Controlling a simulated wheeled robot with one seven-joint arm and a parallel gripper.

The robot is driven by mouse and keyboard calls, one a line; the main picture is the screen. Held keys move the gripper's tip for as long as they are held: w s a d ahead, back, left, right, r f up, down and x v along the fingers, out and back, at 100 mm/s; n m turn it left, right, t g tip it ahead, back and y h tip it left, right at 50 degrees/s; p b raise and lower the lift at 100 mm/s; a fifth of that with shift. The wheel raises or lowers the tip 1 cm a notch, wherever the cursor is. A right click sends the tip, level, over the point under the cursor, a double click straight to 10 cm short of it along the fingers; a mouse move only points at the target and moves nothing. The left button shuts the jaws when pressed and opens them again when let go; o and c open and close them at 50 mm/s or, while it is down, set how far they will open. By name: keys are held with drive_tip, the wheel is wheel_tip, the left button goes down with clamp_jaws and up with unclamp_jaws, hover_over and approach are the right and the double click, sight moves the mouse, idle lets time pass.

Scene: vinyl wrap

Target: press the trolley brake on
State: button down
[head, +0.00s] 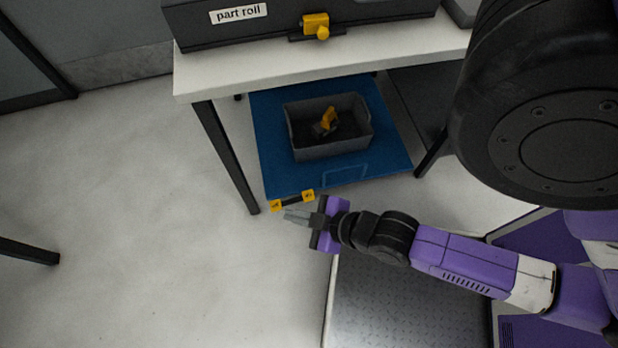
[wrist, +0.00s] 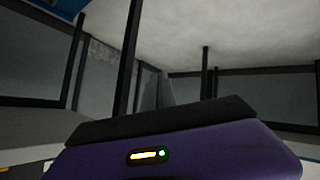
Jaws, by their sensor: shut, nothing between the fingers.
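A low blue trolley (head: 268,150) stands under the white-topped table. At its front left corner is a dark bar with a yellow pad at each end, which looks like the brake (head: 291,200). The marks on the pads are too small to read. My gripper (head: 286,214) is shut and empty, with its grey fingertips pointing left just in front of the brake bar. I cannot tell whether they touch it. In the wrist view the purple gripper body fills the bottom, and the brake is not seen.
A grey bin (head: 328,151) with a yellow and dark item in it stands on the trolley. The table (head: 330,66) is above, its front left leg (head: 226,158) close to the brake. A dark box (head: 270,28) labelled "part roll" is on top. The floor to the left is clear.

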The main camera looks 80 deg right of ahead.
drive_tip(key=w+d+f+g+b, duration=0.2)
drive_tip(key=d+f+b, duration=0.15)
drive_tip(key=f, duration=0.55)
drive_tip(key=w+d+f+g+b, duration=0.15)
drive_tip(key=d+f, duration=0.35)
drive_tip(key=f, duration=0.5)
drive_tip(key=n+g+y+b, duration=0.4)
drive_tip(key=g+b, duration=0.1)
drive_tip(key=b, duration=0.6)
hover_over(308, 196)
drive_tip(key=s, duration=0.1)
wheel_tip(308, 196, down, 14)
drive_tip(key=shift+s+d, duration=0.2)
drive_tip(key=shift+d, duration=0.1)
drive_tip(key=shift+f, duration=0.1)
drive_tip(key=f+b, duration=0.2)
drive_tip(key=f, duration=0.2)
drive_tip(key=f+b, duration=0.2)
drive_tip(key=f, duration=0.2)
drive_tip(key=w+f+b, duration=0.1)
drive_tip(key=f+b, duration=0.1)
drive_tip(key=f, duration=0.2)
drive_tip(key=shift+w+a+f, duration=0.1)
drive_tip(key=shift+a+f, duration=0.15)
drive_tip(key=shift+f, duration=0.1)
drive_tip(key=shift+f+b, duration=0.5)
